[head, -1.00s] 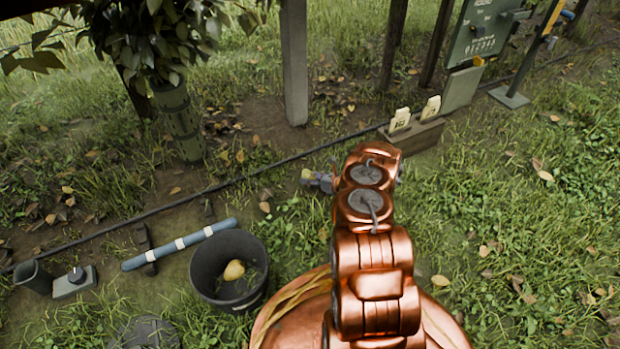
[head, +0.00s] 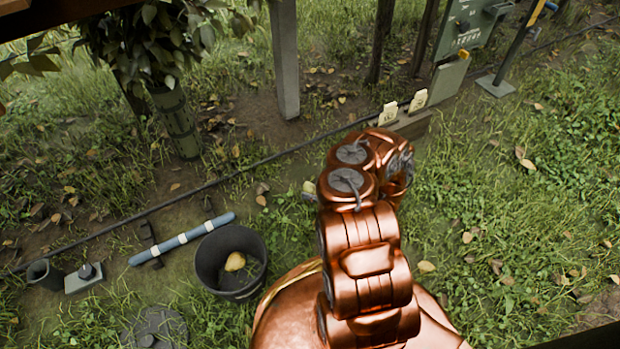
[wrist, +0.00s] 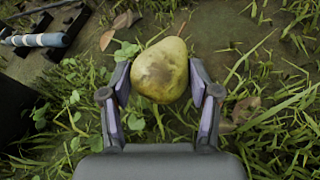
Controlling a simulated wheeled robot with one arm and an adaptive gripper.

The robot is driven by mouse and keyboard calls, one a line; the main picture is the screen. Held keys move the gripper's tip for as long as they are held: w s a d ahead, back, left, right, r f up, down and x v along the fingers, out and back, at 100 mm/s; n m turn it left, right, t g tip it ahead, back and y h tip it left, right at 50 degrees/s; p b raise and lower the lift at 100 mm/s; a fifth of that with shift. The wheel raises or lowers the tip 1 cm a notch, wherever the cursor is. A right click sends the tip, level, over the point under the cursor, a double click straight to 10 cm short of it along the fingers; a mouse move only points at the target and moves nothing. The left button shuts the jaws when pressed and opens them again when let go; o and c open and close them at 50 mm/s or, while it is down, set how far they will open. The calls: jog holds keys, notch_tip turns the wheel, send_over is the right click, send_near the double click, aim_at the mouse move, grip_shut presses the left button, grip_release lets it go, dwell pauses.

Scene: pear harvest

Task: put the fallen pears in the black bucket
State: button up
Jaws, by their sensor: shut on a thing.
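The black bucket (head: 240,293) stands upright on the grass left of my arm in the head view, with one yellow pear (head: 235,261) inside. My gripper (wrist: 160,88) is shut on a yellow-green pear with brown patches (wrist: 160,68) in the wrist view; one finger lies on each side of it. Grass and bare soil lie behind that pear. In the head view my gripper (head: 309,196) is mostly hidden by my arm, to the right of the bucket, and a bit of the yellowish pear (head: 308,187) shows there.
A blue pipe with white bands (head: 182,239) lies behind the bucket. A small grey box with a knob (head: 85,278) is at left. A black hose (head: 225,180) crosses behind. A post (head: 284,60) and a potted tree (head: 178,125) stand farther back. Grass at right is open.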

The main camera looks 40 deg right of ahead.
jog(key=shift+s+a, duration=0.2)
jog(key=shift+s, duration=0.3)
jog(key=shift+s+a, duration=0.15)
jog(key=shift+s, duration=0.3)
